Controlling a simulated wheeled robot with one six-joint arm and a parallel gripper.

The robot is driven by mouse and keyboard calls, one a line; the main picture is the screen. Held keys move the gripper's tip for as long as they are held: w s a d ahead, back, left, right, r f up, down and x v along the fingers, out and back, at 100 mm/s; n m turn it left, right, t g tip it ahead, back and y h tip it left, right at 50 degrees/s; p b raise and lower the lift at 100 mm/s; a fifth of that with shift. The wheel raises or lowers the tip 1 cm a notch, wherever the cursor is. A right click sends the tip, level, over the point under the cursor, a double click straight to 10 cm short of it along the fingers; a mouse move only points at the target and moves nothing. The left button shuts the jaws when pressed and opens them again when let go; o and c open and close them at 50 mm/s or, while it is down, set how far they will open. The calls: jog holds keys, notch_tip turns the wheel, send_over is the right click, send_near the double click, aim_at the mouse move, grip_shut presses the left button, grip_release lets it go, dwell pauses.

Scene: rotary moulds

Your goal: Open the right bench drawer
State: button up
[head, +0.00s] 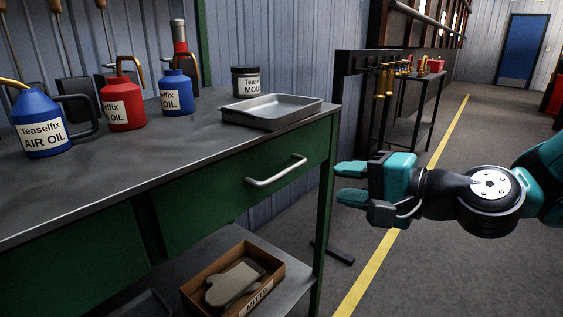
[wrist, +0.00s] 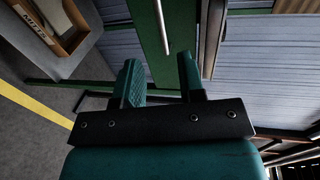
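The green right bench drawer (head: 215,205) looks shut, its front flush under the grey bench top. Its pale bar handle (head: 276,171) sits near the upper middle of the front. My gripper (head: 345,182) is to the right of the drawer, just past the bench's right leg, with its fingers pointing left. The two teal fingers are apart with nothing between them. In the wrist view, the handle (wrist: 162,27) shows beyond the gap between my fingertips (wrist: 160,75), not touching them, against the green drawer front (wrist: 147,38).
The bench top (head: 190,145) carries a metal tray (head: 270,122), a dark jar (head: 246,82) and several oil cans. A cardboard box with mitts (head: 212,276) is on the lower shelf. A dark rack (head: 344,110) stands behind.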

aim_at(284, 174)
jog(key=p+x, duration=0.8)
jog(key=x, duration=0.4)
jog(key=shift+w+a+r, duration=0.15)
jog(key=shift+a, duration=0.1)
jog(key=shift+w+a+f+p, duration=0.3)
jog(key=shift+w+a+p, duration=0.1)
jog(key=shift+a, duration=0.15)
grip_shut()
